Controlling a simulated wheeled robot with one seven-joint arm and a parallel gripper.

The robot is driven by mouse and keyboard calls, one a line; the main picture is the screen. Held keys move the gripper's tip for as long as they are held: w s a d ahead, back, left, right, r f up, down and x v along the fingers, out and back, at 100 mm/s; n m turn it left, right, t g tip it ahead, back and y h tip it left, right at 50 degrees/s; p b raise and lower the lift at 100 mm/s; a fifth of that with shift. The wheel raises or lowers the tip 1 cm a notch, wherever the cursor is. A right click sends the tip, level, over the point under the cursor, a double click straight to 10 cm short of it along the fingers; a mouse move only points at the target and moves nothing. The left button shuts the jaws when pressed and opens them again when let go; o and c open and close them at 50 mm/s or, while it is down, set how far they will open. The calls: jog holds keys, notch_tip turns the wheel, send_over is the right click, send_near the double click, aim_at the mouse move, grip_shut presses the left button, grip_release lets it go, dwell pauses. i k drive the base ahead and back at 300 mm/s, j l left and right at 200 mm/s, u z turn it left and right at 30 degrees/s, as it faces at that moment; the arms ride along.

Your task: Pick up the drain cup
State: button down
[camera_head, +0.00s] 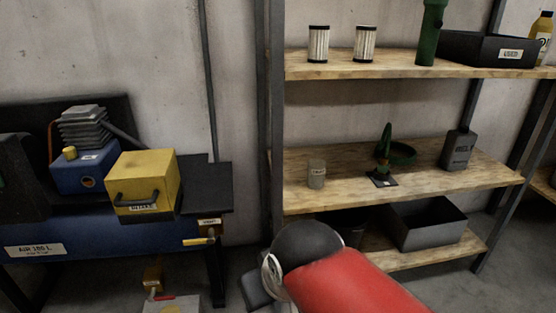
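A small grey-beige cup-like container (316,174) with a pale label stands upright at the left end of the middle wooden shelf. It looks like the drain cup, but its label is too small to read. My red arm with its dark rounded joint reaches in from the bottom, below and in front of this shelf. My gripper's fingers do not show, so I cannot see what they hold.
The middle shelf (450,187) also bears a green tool on a dark base (383,179) and a grey bottle (457,149). White filters (318,44) stand above; a dark bin (424,224) sits below. A yellow box (142,183) rests on the blue compressor (110,240) at left.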

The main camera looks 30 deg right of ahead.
aim_at(316, 174)
jog(key=l, duration=1.75)
jog(key=k, duration=0.05)
